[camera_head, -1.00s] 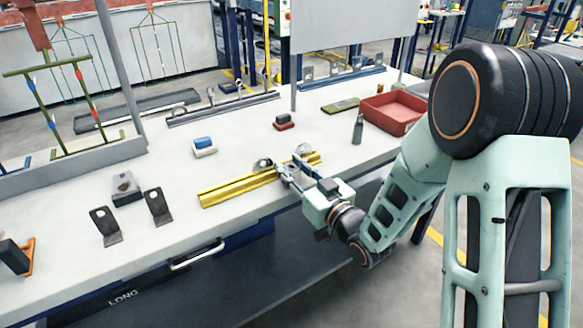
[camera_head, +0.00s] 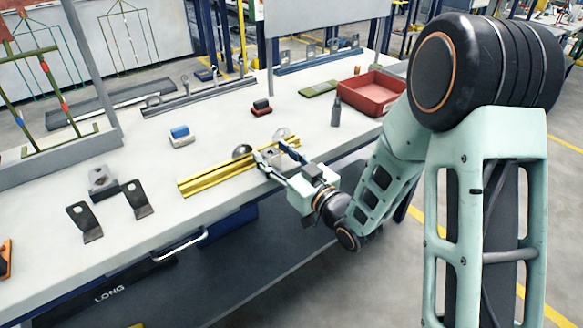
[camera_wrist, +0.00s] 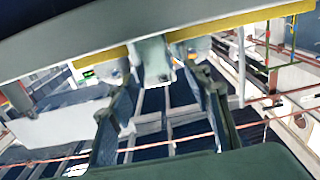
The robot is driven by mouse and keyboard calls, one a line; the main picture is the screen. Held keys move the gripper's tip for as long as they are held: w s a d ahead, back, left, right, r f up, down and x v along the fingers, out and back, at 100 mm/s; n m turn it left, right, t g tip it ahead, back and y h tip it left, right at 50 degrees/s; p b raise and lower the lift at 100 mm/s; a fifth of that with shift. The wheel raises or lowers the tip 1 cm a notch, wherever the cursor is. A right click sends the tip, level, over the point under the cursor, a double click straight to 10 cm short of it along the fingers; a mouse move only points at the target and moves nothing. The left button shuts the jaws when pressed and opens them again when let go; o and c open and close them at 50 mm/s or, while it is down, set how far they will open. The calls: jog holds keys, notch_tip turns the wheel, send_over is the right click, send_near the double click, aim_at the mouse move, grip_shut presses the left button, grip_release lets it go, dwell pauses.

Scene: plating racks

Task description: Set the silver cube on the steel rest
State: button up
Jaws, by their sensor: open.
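A small pale grey block (camera_wrist: 155,60), which looks like the silver cube, shows between two round discs at the yellow rail in the wrist view. In the head view it is mostly hidden by my gripper (camera_head: 269,152). My gripper is open, its two fingers apart on either side of the block at the rail's front; contact cannot be told. A grey steel block (camera_head: 103,181) with a dark patch on top stands at the left of the bench. It may be the steel rest, but I cannot be sure.
The yellow rail (camera_head: 208,180) lies along the bench front. Two dark angle brackets (camera_head: 84,221) stand near the grey block. A blue-and-white block (camera_head: 181,136), a red-and-black block (camera_head: 261,107), a dark bottle (camera_head: 336,113) and a red tray (camera_head: 368,98) stand behind.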

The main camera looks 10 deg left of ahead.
jog(key=p+v, duration=0.9)
jog(key=v, duration=0.1)
jog(key=shift+r+p, duration=0.2)
jog(key=shift+p, duration=0.1)
jog(key=shift+o, duration=0.6)
jog(key=shift+s+d+f+p, duration=0.1)
jog(key=shift+s+d+p, duration=0.1)
jog(key=shift+p, duration=0.3)
